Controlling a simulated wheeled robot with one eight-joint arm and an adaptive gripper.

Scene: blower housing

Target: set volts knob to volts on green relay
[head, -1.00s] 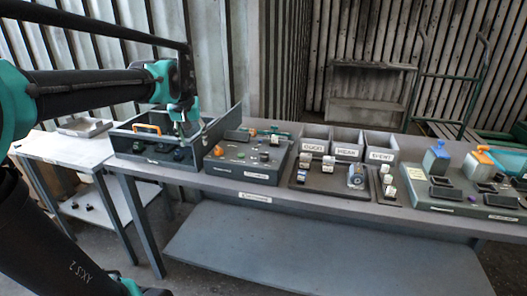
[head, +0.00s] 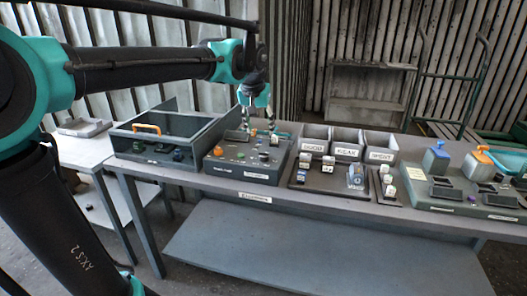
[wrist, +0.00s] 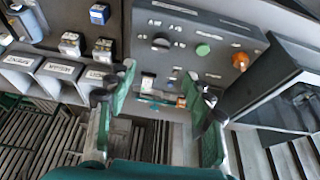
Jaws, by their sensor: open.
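A dark control panel (head: 240,172) stands on the bench, left of centre. It carries a black knob (wrist: 160,42), a green round part (wrist: 203,50) and an orange knob (wrist: 240,61), which also shows in the head view (head: 218,151). The panel's small labels are unreadable, so I cannot tell which part is the volts knob, nor which relay is the green one. My gripper (head: 260,129) is open and empty above the panel's back edge. In the wrist view its two green fingers (wrist: 160,78) stand apart, with small parts of the panel's back row between them.
To the right are a dark board (head: 325,183) with small blocks, three labelled bins (head: 348,150) and a green station (head: 460,205).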

